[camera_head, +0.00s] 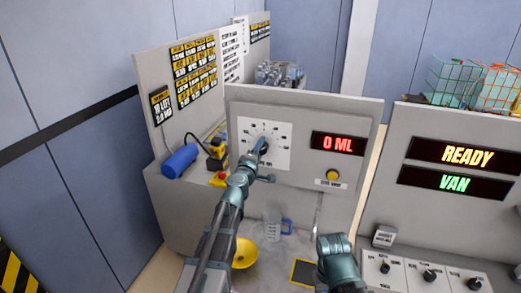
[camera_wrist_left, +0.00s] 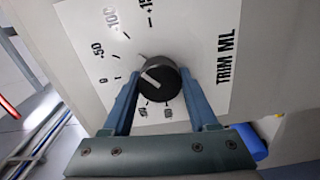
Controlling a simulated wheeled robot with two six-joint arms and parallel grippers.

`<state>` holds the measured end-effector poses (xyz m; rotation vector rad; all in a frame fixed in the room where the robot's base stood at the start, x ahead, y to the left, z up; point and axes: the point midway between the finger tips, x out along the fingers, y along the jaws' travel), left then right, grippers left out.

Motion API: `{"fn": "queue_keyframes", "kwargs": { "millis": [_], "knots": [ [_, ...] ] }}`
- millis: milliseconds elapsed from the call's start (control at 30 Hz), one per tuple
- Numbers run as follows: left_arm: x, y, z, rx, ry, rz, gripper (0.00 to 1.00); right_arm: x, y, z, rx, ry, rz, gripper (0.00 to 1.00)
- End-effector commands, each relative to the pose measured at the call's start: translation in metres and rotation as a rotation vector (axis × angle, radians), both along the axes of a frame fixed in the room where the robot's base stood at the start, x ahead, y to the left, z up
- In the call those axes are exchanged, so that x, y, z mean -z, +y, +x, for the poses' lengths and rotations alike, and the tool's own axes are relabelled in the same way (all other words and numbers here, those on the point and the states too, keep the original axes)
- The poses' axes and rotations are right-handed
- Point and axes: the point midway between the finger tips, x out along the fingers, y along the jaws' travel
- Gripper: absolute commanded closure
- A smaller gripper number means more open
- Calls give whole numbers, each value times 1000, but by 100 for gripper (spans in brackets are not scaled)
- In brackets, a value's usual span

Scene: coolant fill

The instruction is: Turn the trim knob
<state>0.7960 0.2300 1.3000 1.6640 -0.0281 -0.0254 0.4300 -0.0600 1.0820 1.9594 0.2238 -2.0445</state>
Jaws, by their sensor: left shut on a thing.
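The trim knob (camera_wrist_left: 159,80) is a round black knob with a pale pointer line, in the middle of a white dial plate (camera_wrist_left: 203,50) marked "TRIM ML". In the left wrist view its pointer slants toward the upper left. My left gripper (camera_wrist_left: 157,95) has a blue finger on each side of the knob and is shut on it. In the head view the left gripper (camera_head: 261,147) reaches the dial plate (camera_head: 281,157) and hides most of the knob. My right gripper (camera_head: 333,245) is at the bottom of the head view; its fingers cannot be made out.
Right of the dial, a red display (camera_head: 337,143) reads "0 ML" above a yellow button (camera_head: 333,175). A blue cylinder (camera_head: 180,161) and a yellow tool (camera_head: 216,150) stand left of the panel. A yellow bowl (camera_head: 244,253) lies below. Signs at right read "READY" (camera_head: 466,155) and "VAN".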

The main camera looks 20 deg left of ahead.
Motion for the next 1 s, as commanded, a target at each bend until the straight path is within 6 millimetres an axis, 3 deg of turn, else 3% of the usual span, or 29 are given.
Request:
{"fn": "queue_keyframes", "kwargs": {
  "millis": [333,933,967,1000],
  "knots": [
    [0,-1,-1,2,-5,141,96,0,0,0,0,0,0,50],
    [0,-1,-2,2,-6,171,96,0,0,0,0,0,0,50],
    [0,-1,-2,2,-6,171,35,0,0,0,0,0,0,50],
    [0,-1,-2,2,-6,170,28,0,0,0,0,0,0,50]
  ]
}}
